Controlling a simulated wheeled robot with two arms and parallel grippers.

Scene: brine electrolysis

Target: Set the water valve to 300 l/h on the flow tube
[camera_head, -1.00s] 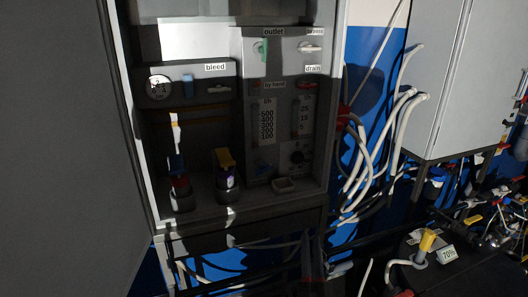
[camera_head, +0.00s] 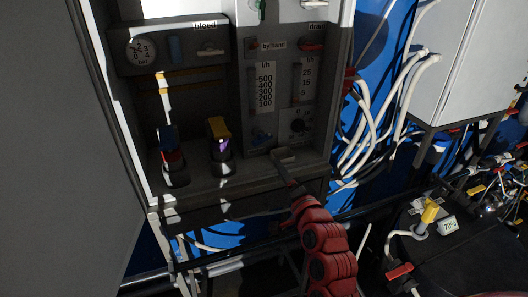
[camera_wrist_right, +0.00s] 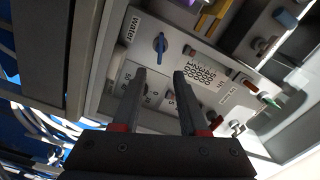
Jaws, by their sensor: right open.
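The water valve is a blue knob (camera_head: 262,137) low on the grey panel in the head view. Above it is the flow tube with its l/h scale (camera_head: 265,88), marked 100 to 500; I cannot make out a float level. In the right wrist view the blue knob (camera_wrist_right: 160,45) sits beside the "Water" label, with the scale (camera_wrist_right: 197,66) to its right, seen turned. My right gripper (camera_head: 284,165) is just below the panel's lower part. In the wrist view its fingers (camera_wrist_right: 160,77) are apart and empty, with the knob beyond them. My left gripper is not in view.
A second, smaller tube scale (camera_head: 306,85) and a black dial (camera_head: 298,127) are right of the flow tube. Two bottle-like parts, one blue-topped (camera_head: 171,150) and one yellow-topped (camera_head: 219,140), stand on the shelf left. White hoses (camera_head: 385,110) hang at the right.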

